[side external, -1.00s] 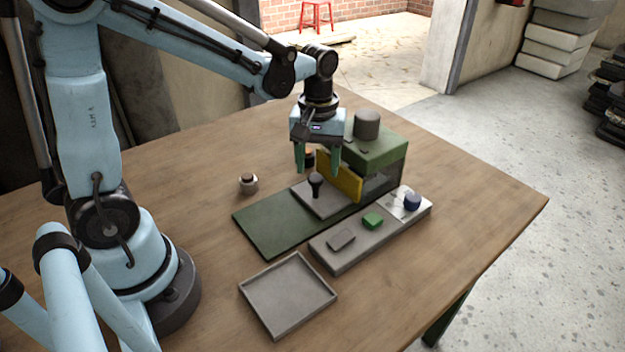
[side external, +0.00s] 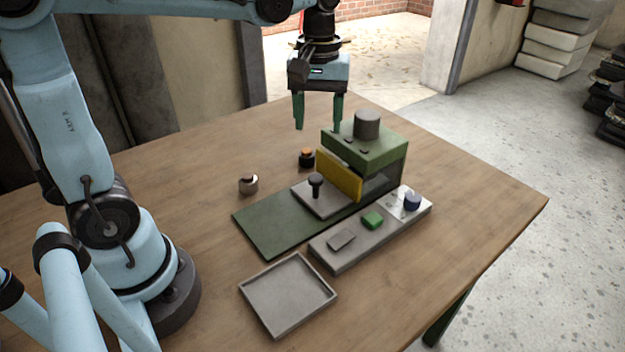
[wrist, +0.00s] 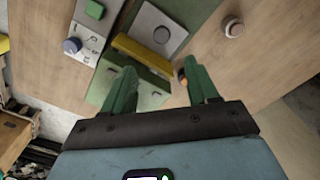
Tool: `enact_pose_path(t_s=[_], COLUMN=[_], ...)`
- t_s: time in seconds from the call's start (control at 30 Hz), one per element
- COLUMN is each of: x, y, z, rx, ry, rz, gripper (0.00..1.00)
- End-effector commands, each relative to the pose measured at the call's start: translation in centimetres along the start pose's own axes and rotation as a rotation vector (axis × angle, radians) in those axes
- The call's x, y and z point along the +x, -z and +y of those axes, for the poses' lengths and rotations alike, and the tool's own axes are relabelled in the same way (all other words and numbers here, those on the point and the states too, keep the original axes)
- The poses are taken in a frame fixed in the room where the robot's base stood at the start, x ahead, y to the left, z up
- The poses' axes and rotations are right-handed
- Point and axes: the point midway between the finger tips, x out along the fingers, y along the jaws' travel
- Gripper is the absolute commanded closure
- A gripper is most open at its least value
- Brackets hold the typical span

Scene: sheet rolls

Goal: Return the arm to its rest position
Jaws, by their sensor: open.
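My gripper (side external: 318,112) is raised above the back of the wooden table, with its two green fingers spread apart and nothing between them. It hangs clear of the green machine (side external: 372,145), above and slightly left of it. In the wrist view my gripper (wrist: 162,88) is also open and empty, with the table and machine below. My arm reaches across the top of the side view, and part of it runs out of the frame.
A yellow plate (side external: 340,176) stands at the machine's front. A grey plate with a black knob (side external: 316,181) lies on the green base (side external: 268,226). A control strip (side external: 333,256), an empty grey tray (side external: 288,292) and two small round pieces, one light (side external: 248,184) and one black-orange (side external: 306,158), are on the table (side external: 440,200).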

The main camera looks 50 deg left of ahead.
Motion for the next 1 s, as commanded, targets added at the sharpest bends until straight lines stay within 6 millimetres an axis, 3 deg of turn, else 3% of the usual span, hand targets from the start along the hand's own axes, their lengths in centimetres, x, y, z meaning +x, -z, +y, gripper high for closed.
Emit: enact_pose_path(t_s=[0.27, 0.7, 1.0], x=[0.1, 2.2, 3.8], y=[-0.6, -4.8, -6.1], z=[-0.3, -2.7, -3.3], rx=[0.048, 0.545, 0.746], ry=[-0.025, -0.210, -0.242], rz=[0.029, 0.391, 0.573], gripper=[0.41, 0.41, 0.41])
